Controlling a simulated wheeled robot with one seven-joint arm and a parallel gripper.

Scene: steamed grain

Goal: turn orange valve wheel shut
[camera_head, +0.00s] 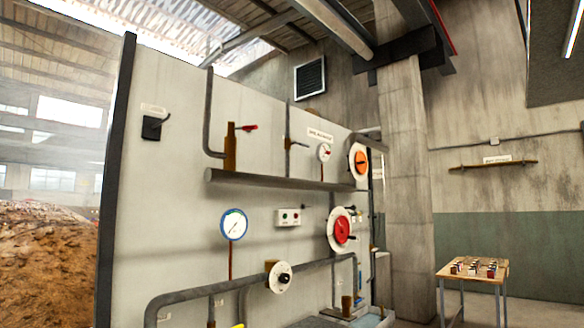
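The orange valve wheel (361,161) is on the upper right of the light panel, in front of a round white plate. It sits near the right end of a thick horizontal pipe. Its exact turn position is too small to tell. My gripper is not in this view.
The panel (180,215) also carries a red wheel (342,230) below the orange one, a blue-rimmed gauge (234,224), a button box (288,217) and a red lever (247,127). Pipes (285,184) stick out from it. A small table (482,266) with small items stands right of a concrete column (408,190).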

